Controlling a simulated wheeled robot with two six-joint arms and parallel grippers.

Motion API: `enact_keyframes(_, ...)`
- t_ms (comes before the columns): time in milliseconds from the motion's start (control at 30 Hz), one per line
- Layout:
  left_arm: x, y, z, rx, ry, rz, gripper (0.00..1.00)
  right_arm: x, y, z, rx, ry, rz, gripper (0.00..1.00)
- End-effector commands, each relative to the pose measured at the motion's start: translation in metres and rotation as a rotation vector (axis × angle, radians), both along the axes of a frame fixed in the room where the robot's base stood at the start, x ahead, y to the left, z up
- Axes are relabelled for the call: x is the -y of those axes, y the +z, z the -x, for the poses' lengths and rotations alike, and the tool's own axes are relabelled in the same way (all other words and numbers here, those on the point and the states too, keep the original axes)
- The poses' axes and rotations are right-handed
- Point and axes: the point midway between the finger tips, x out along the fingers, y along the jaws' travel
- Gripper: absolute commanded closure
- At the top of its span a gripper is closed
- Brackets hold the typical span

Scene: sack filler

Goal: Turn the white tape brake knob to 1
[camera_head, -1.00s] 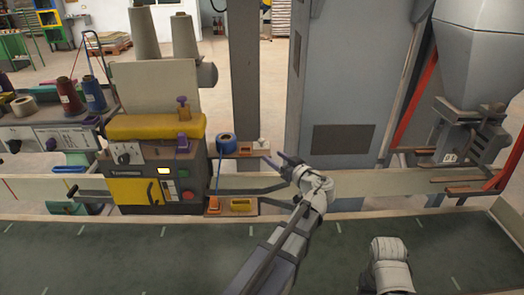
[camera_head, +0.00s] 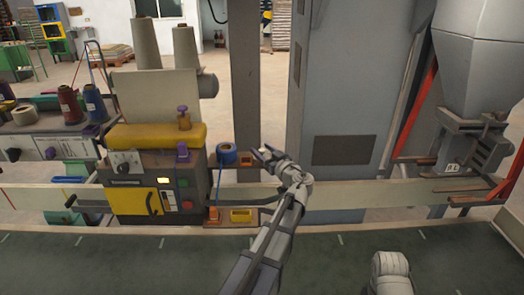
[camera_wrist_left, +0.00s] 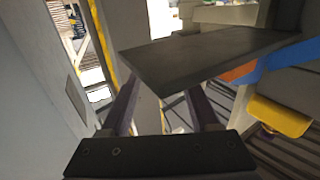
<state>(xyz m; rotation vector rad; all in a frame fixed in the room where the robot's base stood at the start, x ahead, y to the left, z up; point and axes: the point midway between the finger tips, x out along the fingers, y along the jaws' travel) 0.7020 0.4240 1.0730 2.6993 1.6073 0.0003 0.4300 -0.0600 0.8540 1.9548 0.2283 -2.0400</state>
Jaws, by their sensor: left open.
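My left gripper (camera_head: 261,151) is open and empty at the right end of the tape shelf, beside the blue tape roll (camera_head: 227,154). Its fingers cover the spot right of the small orange block (camera_head: 246,160), so I cannot clearly make out the white tape brake knob or its setting in the head view. In the left wrist view the open fingers (camera_wrist_left: 162,108) stand apart below a dark flat plate (camera_wrist_left: 205,52). I see no distinct white knob there. My right gripper is out of view; only part of that arm shows at the lower right.
The sewing machine (camera_head: 150,185) with yellow panels stands left of the tape shelf. A pale belt (camera_head: 400,193) runs across behind my arm.

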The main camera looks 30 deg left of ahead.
Motion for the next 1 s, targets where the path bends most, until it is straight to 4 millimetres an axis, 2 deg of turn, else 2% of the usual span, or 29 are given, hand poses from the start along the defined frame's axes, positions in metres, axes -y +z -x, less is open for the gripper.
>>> enact_keyframes(333, -0.0032, -0.0001, -0.0017, 0.0, -0.001, 0.0, 0.38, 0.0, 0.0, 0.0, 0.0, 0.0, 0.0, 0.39)
enact_keyframes(867, -0.003, -0.0001, -0.0015, 0.0, 0.0, 0.0, 0.98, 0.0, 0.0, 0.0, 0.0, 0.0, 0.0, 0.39)
enact_keyframes(1000, -0.003, -0.0001, -0.0015, 0.0, 0.0, 0.0, 1.0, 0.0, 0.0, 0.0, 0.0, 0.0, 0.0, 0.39)
